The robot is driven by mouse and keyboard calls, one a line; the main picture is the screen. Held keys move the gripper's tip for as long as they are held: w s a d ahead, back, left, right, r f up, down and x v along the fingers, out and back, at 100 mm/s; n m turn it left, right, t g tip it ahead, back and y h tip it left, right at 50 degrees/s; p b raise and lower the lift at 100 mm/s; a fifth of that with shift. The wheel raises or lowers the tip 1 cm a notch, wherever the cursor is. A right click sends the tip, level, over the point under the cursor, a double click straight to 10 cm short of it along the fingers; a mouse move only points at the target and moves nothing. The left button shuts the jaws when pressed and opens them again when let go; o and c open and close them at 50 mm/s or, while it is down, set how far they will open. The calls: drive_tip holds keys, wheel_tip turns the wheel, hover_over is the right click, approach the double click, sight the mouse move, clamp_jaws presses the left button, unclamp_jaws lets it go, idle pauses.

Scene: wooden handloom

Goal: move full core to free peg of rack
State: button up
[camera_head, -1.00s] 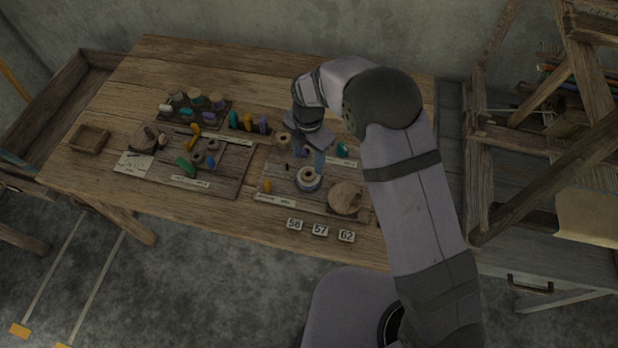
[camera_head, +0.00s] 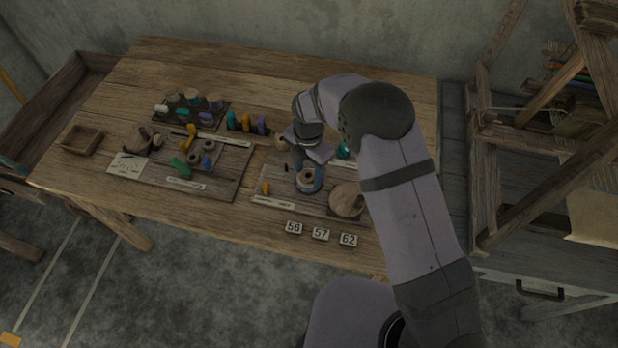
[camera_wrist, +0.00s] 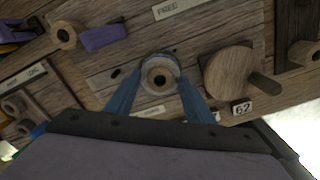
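A round core (camera_head: 306,181) with a pale wound body and a hole in its top stands on the right-hand board (camera_head: 275,184). In the wrist view the core (camera_wrist: 159,74) is upright, its dark centre hole facing the camera. My gripper (camera_head: 316,172) is just above and beside it; in the wrist view its blue fingers (camera_wrist: 160,90) are apart, one on each side of the core's near half. I cannot tell whether they touch it. A dark rack (camera_head: 190,119) at the back left holds several coloured spools. Which peg is free is unclear.
A round wooden block with a handle (camera_head: 347,200) stands right of the core. Number tiles (camera_head: 320,234) lie in front. A "FREE" label (camera_wrist: 172,8) lies behind the core. Another board with tools (camera_head: 222,172) and a small wooden tray (camera_head: 82,139) are to the left.

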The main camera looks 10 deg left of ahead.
drive_tip(key=c, duration=0.7)
drive_tip(key=shift+o, duration=0.2)
drive_tip(key=shift+r+p, duration=1.95)
drive_tip(key=shift+r, duration=0.85)
